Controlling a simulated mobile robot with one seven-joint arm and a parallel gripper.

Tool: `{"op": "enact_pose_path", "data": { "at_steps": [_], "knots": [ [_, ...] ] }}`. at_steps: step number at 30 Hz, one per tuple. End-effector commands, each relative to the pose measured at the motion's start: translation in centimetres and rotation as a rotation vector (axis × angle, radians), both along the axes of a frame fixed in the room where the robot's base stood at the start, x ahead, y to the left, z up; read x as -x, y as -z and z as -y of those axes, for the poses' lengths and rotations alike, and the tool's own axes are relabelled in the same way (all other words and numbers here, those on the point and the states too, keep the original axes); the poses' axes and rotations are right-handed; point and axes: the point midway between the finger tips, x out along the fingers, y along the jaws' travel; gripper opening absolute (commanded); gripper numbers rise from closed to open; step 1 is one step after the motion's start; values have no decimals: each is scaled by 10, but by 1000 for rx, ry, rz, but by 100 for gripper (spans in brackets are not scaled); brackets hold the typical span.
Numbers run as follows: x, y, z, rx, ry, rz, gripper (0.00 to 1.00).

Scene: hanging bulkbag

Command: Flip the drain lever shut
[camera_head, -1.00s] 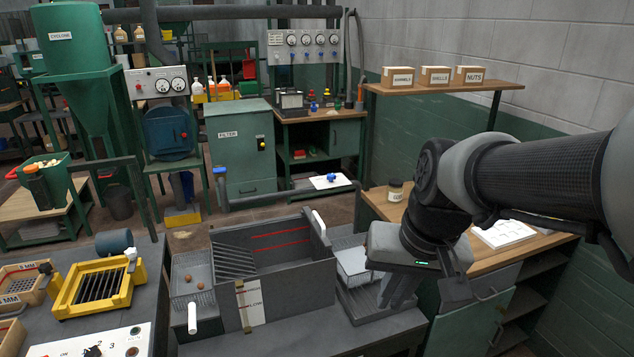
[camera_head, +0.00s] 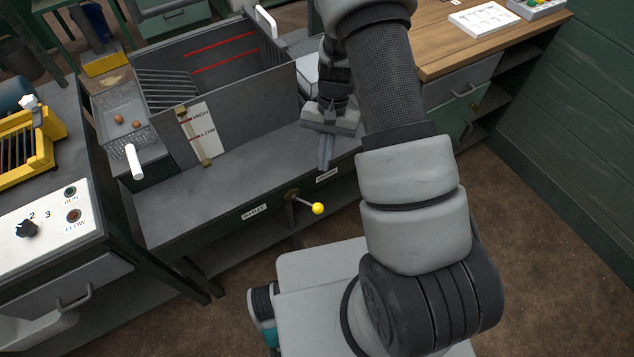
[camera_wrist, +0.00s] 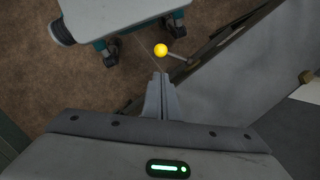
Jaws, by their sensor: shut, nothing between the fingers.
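The drain lever (camera_head: 306,203) is a short metal rod with a yellow ball knob (camera_head: 317,208), mounted on the front face of the grey tank bench. It points right and slightly down, between two small labels, the left one reading as "SHUT". My gripper (camera_head: 325,166) points down above the bench's front edge, a little above and right of the knob. Its fingers are together and hold nothing. In the wrist view the lever's knob (camera_wrist: 161,50) lies just beyond the closed fingertips (camera_wrist: 161,78), with a gap visible between them. The right label (camera_head: 327,176) is too small to read.
The grey tank (camera_head: 225,95) with a HIGH/LOW gauge (camera_head: 197,135) stands behind the lever. A control panel (camera_head: 45,225) is at far left. A wooden-topped bench (camera_head: 450,50) stands right.

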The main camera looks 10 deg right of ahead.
Motion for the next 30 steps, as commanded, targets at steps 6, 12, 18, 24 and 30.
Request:
{"op": "enact_pose_path", "data": {
  "at_steps": [6,12,18,24,30],
  "knots": [
    [2,12,1,4,7,-13,0],
    [2,12,1,4,7,-12,0],
    [6,26,-1,4,6,-17,0],
    [16,61,-5,4,7,-17,0],
    [24,92,-11,4,7,-16,0]
  ]
}}
